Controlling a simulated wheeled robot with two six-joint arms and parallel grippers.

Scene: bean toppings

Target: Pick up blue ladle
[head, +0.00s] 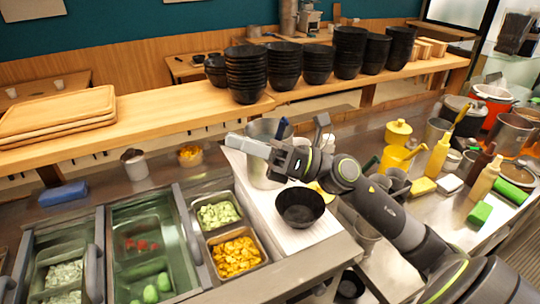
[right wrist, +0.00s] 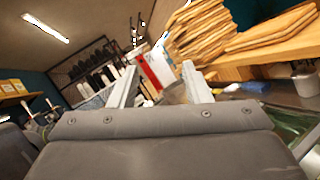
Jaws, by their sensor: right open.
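The ladle's bowl is hidden. My right gripper (head: 277,130) is in front of the pot, with its two grey fingers wide apart and nothing held. The open fingers also show in the right wrist view (right wrist: 159,68); I cannot make out the ladle there. My left gripper is not in view.
A black bowl (head: 300,207) stands on the white board (head: 290,238) below my gripper. Food trays with yellow pieces (head: 236,256) and green pieces (head: 218,214) lie left. Stacked black bowls (head: 247,73) line the wooden shelf behind. Yellow bottles (head: 438,157) and pots crowd the right.

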